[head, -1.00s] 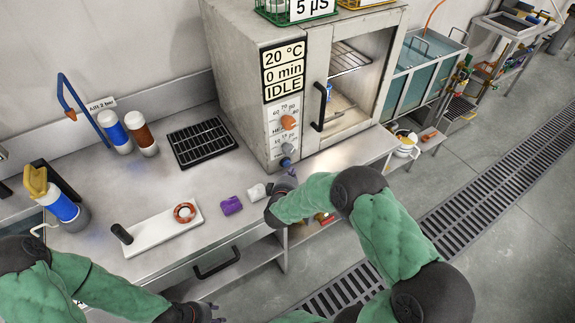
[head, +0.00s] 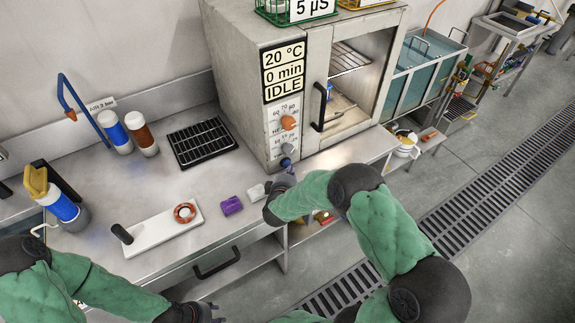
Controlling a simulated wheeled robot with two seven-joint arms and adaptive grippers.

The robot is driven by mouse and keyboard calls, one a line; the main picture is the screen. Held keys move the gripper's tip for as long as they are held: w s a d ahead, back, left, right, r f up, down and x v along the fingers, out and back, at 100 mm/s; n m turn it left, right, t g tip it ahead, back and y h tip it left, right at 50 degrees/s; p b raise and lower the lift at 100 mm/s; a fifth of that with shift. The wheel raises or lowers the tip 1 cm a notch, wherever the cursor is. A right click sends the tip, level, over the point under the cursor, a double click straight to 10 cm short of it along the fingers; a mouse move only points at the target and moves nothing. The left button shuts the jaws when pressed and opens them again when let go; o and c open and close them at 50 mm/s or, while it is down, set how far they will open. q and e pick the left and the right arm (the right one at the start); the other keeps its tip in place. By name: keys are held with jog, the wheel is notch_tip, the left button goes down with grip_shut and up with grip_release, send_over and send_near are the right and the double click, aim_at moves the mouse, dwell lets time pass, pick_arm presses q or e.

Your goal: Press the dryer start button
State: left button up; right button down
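The dryer (head: 237,70) is a grey cabinet on the bench. Its display (head: 284,70) reads 20 °C, 0 min and IDLE. Below it are an orange temperature knob (head: 288,123) and a blue-grey timer knob (head: 287,149). A dark round part (head: 286,162) shows low on the panel, just above my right gripper (head: 287,176). I cannot make out a start button; the gripper may cover it. My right gripper is at the panel's lower edge, its fingers too small and hidden to judge. My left gripper (head: 212,312) is low at the bench front, partly cut off from clear view.
The dryer door with its black handle (head: 318,107) appears shut. A white block (head: 256,193) and a purple block (head: 231,206) lie beside my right gripper. A white board (head: 160,232), black rack (head: 202,142) and several bottles occupy the bench.

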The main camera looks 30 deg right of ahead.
jog(key=shift+w, duration=0.5)
dwell(0.8)
jog(key=shift+s, duration=0.1)
jog(key=shift+s+p, duration=0.5)
jog(key=shift+s, duration=0.3)
jog(key=shift+s+d+p, duration=0.15)
jog(key=shift+s+p, duration=0.3)
jog(key=shift+s, duration=0.4)
jog(key=shift+s+d+p, duration=0.1)
jog(key=shift+s+p, duration=0.55)
jog(key=shift+s, duration=1)
